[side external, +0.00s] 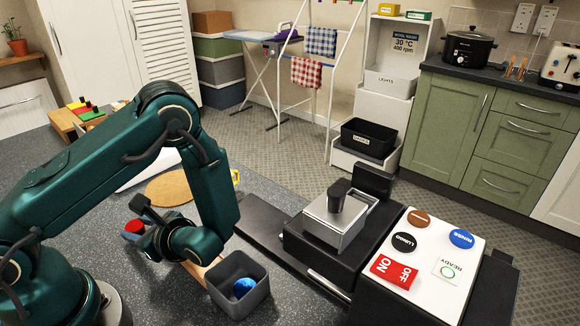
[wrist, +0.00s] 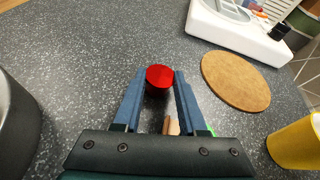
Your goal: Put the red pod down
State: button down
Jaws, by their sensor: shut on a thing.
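The red pod (wrist: 159,77) is round with a flat top. In the wrist view it sits between the fingertips of my gripper (wrist: 158,82), which is shut on it. The pod also shows in the side view (side external: 134,227) at the left, over the dark speckled counter (side external: 180,290). A dark patch shows under it in the wrist view; I cannot tell whether it touches the counter. My wrist hides part of the fingers in the side view.
A grey open box (side external: 262,293) holding a blue pod (side external: 244,287) stands right of my gripper. A round wooden board (wrist: 236,80) lies beyond the pod, and a yellow object (wrist: 296,143) is at the right. A machine (side external: 335,225) and button panel (side external: 430,262) stand farther right.

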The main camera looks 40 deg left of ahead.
jog(key=shift+f, duration=0.1)
jog(key=shift+c, duration=2.3)
grip_release()
